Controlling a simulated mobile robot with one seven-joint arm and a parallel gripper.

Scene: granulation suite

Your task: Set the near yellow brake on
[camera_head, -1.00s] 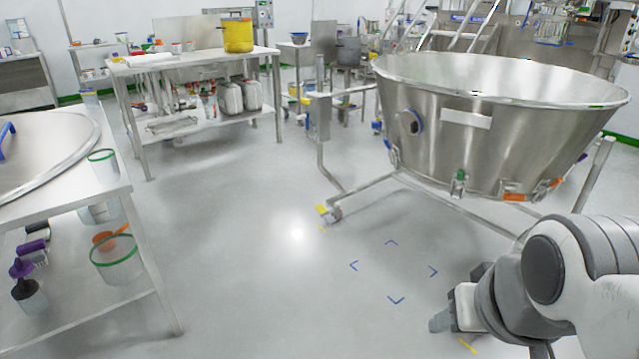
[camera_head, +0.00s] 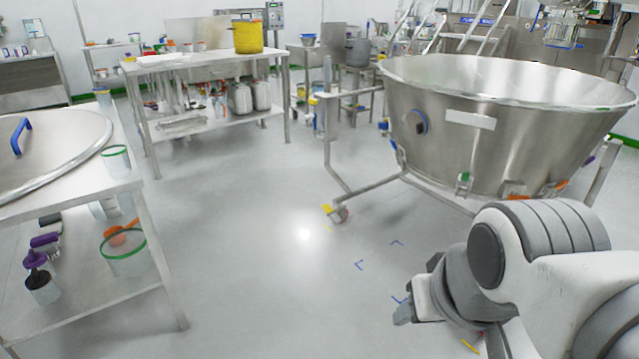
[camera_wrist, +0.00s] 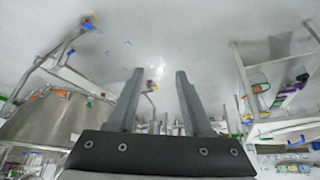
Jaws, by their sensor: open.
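A yellow brake pedal (camera_head: 327,208) sits on a caster at the foot of the large steel bowl's stand, in the middle of the head view. I cannot tell from here whether it is on or off. My gripper (camera_head: 403,314) is low at the lower right of the head view, well apart from that caster and nearer to me. In the wrist view my gripper (camera_wrist: 160,75) has its two fingers apart with nothing held. Small yellow parts show beyond the fingers (camera_wrist: 154,88) and at the upper left (camera_wrist: 95,16). My arm hides part of the stand's near side.
The steel bowl (camera_head: 460,130) on its tubular stand (camera_head: 372,187) fills the right. A steel table (camera_head: 165,260) with a large lid stands at left. A farther table (camera_head: 205,62) holds a yellow bucket (camera_head: 247,36). Floor between is clear, with blue corner marks (camera_head: 359,265).

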